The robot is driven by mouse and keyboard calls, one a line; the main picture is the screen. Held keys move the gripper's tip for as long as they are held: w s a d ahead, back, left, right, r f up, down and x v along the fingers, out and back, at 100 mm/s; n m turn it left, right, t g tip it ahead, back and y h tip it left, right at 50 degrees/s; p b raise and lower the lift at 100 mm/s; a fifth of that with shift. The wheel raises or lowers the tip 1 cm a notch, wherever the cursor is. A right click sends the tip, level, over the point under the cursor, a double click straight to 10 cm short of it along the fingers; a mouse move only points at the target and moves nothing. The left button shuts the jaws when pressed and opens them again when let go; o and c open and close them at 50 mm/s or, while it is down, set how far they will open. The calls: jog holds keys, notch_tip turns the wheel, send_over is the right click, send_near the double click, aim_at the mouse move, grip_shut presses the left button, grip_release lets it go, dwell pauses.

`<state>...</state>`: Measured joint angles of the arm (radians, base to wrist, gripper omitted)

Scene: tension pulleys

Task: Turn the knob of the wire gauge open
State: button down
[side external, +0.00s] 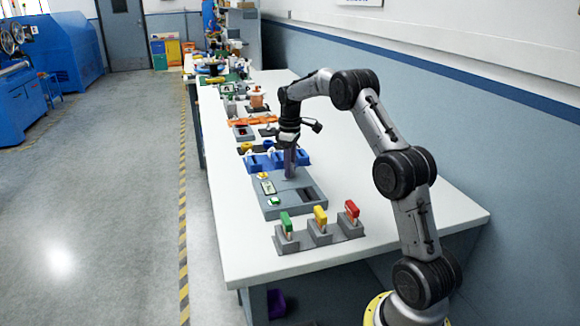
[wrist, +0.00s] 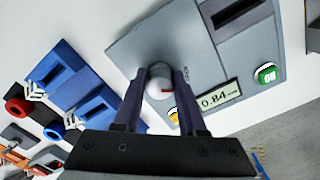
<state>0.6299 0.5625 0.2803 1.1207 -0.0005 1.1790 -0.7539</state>
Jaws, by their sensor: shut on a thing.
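The wire gauge is a grey box (side external: 270,208) on the white bench, seen in both views. In the wrist view its body (wrist: 142,40) carries a display (wrist: 218,97) reading about 0.84 and a green button (wrist: 266,74) marked ON. Its round pale knob (wrist: 160,88) has a small red mark and sits between my fingers. My gripper (wrist: 160,85) is shut on the knob, with a dark finger on each side. In the side view my gripper (side external: 290,163) points down onto the gauge's far end and hides the knob.
A blue block with slots (side external: 262,161) stands close behind the gauge. Three grey stands with a green (side external: 286,222), a yellow (side external: 320,215) and a red handle (side external: 352,209) stand in front. More items line the bench further back. Bare bench lies to the right.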

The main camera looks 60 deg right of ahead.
jog(key=shift+w+d+r+n, duration=0.1)
jog(key=shift+n, duration=2.2)
jog(key=shift+c, duration=2.4)
grip_release()
notch_tip(320, 180, up, 14)
